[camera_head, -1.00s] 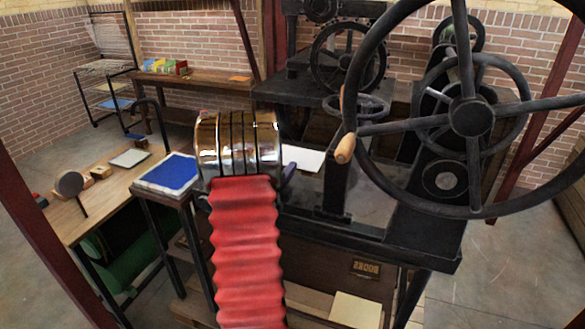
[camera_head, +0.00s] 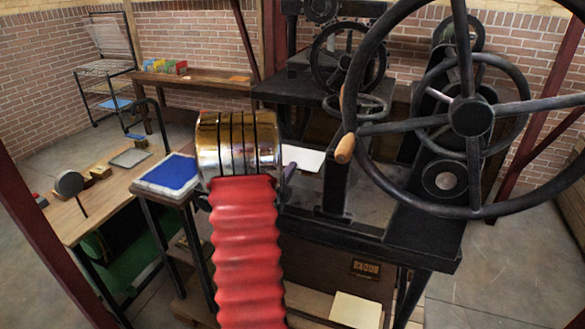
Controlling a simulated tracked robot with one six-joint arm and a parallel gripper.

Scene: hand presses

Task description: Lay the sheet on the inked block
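A blue-topped slab with a pale rim (camera_head: 170,174), which may be the inked block, lies flat on a small dark stand left of my arm. A white sheet (camera_head: 304,158) shows just right of my arm's shiny cylinder, by the black press. The cylinder hides its left part, so I cannot tell whether it is held or resting. Another pale sheet or board (camera_head: 355,310) lies low in front of the press. My gripper is hidden behind my arm's cylinder and red bellows. A small dark purple piece shows beside the cylinder, too little to identify.
The black press (camera_head: 400,225) with large handwheels (camera_head: 470,117) fills the right side. A wooden table (camera_head: 75,210) with small blocks and a round-headed tool stands at left. A bench (camera_head: 200,80) and a rack (camera_head: 105,70) stand by the brick wall. Floor is open at far right.

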